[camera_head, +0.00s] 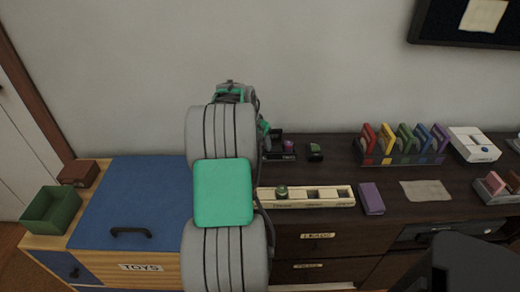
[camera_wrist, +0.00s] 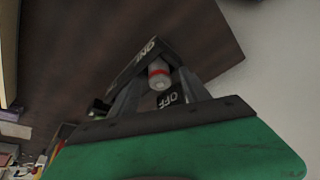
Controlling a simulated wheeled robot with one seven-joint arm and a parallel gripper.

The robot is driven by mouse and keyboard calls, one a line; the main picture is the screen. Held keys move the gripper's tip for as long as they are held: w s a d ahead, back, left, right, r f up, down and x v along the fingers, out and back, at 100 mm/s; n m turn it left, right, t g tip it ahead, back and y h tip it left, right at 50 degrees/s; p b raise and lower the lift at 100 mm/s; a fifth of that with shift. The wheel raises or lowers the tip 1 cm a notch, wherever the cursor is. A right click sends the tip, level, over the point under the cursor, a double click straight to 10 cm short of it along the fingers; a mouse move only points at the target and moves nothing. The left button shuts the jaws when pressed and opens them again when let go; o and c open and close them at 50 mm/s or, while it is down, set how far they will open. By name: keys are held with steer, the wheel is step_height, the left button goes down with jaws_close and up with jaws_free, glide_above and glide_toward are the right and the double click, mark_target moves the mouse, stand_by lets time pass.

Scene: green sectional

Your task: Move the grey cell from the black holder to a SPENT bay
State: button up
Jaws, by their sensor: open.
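In the wrist view a pale grey cell (camera_wrist: 159,82) with a red band shows between the fingers of my gripper (camera_wrist: 161,76). The fingers are open, one on each side of it; I cannot tell whether they touch it. It sits by a black holder (camera_wrist: 141,58) with white lettering, part of which reads OFF. In the head view the black holder (camera_head: 272,153) stands on the dark top, partly behind my arm. A cream tray (camera_head: 333,204) with several bays lies nearer the front. A green cell (camera_head: 281,191) stands in its left part. The tray's lettering is too small to read.
A green and black object (camera_head: 314,152) stands right of the holder. A purple block (camera_head: 371,199) lies right of the tray. A rack of coloured pieces (camera_head: 405,158) stands farther right. A blue-topped toy chest (camera_head: 135,200) is at left. The wall is close behind.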

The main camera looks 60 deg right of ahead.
steer(key=shift+c, duration=0.4)
jaws_close()
steer(key=shift+r, duration=0.1)
